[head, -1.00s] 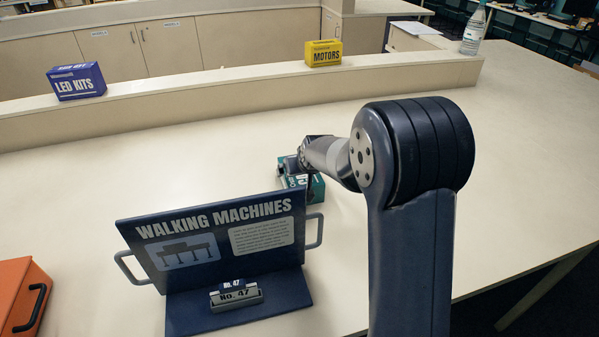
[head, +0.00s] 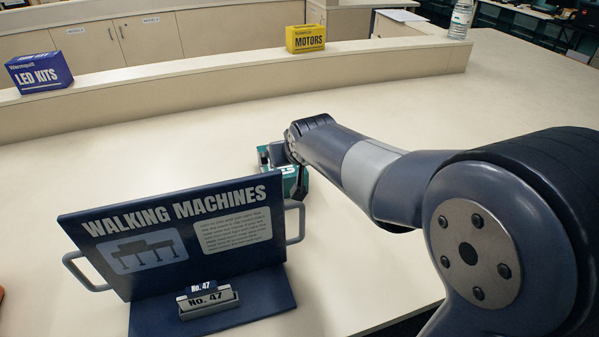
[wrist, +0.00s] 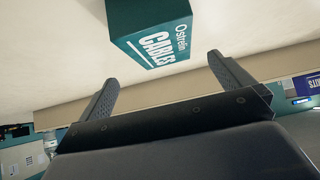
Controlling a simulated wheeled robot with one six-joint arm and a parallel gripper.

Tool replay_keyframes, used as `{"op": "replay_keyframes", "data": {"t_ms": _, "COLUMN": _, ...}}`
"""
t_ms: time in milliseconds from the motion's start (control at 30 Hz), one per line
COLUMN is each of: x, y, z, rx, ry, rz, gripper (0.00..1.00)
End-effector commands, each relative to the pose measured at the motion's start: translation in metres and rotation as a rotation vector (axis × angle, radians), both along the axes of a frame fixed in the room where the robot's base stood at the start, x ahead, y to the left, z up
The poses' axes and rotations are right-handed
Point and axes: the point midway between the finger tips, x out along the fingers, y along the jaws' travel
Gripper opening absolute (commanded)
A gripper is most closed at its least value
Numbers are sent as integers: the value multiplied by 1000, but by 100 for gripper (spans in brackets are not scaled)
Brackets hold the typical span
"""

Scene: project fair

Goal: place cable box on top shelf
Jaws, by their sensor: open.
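The cable box is a teal box (head: 288,184) on the white table behind the sign, partly hidden by my arm and gripper in the head view. In the wrist view the box (wrist: 150,32) shows its "CABLES" label, just beyond the fingertips and roughly between them. My gripper (wrist: 163,68) is open, with a clear gap between its fingers and the box not gripped. A raised pale ledge (head: 180,106) runs along the back of the table.
On the ledge stand a blue LED KITS box (head: 39,72) and a yellow MOTORS box (head: 305,39), with free room between them. A bottle (head: 461,19) stands at its right end. A WALKING MACHINES sign (head: 180,235) with side handles stands in front.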

Motion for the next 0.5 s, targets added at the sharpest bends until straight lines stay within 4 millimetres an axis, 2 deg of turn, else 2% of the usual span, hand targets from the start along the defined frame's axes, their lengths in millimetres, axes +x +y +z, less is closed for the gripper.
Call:
{"op": "replay_keyframes", "data": {"t_ms": 67, "x": -6, "y": 8, "z": -5, "rx": 4, "ry": -11, "rz": 11, "gripper": 100}}
{"op": "replay_keyframes", "data": {"t_ms": 167, "x": -4, "y": 11, "z": -8, "rx": 4, "ry": -13, "rz": 13, "gripper": 100}}
{"op": "replay_keyframes", "data": {"t_ms": 500, "x": 28, "y": 20, "z": -35, "rx": 4, "ry": -14, "rz": 12, "gripper": 100}}
